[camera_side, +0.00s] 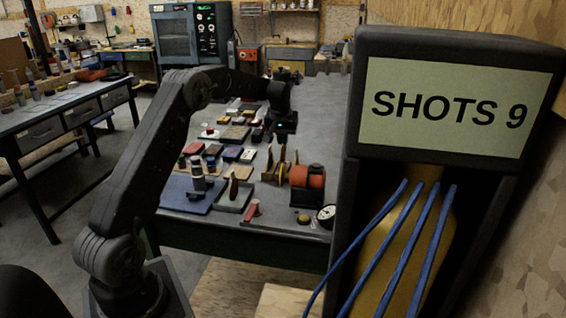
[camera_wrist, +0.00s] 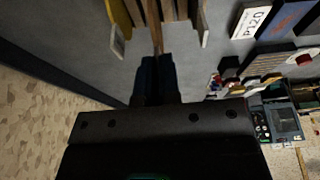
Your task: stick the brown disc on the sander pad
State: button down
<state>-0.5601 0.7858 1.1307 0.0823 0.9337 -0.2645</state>
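My gripper (camera_wrist: 157,58) is at the top of the wrist view, with its two dark fingers close together. A thin brown strip (camera_wrist: 155,36) meets the fingertips there; it may be the brown disc seen edge-on, and I cannot tell whether it is gripped or just beyond. More upright brown pieces and a yellow piece (camera_wrist: 118,14) stand around it. In the side view my gripper end (camera_side: 285,125) hangs over the table behind a rack of upright tan and brown pieces (camera_side: 281,168); its fingers are not clear. I cannot pick out the sander pad with certainty.
An orange-red roll on a dark stand (camera_side: 307,184), a dial gauge (camera_side: 326,214), and a blue mat (camera_side: 187,193) share the crowded table. A P120 block (camera_wrist: 249,20) lies right in the wrist view. A large box marked SHOTS 9 (camera_side: 445,105) blocks the right foreground.

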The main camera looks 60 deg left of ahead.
jog(key=shift+r, duration=0.3)
jog(key=shift+r, duration=2)
jog(key=s+d+f+g+h, duration=0.2)
jog(key=s+f+g+h, duration=0.2)
jog(key=s, duration=0.6)
jog(key=shift+s+d+f, duration=0.25)
jog(key=shift+s+f, duration=0.05)
jog(key=shift+f, duration=0.35)
jog(key=shift+d, duration=0.1)
jog(key=shift+w+d, duration=1.95)
jog(key=shift+w, duration=0.1)
jog(key=shift+w+d, duration=0.55)
jog(key=shift+d, duration=0.05)
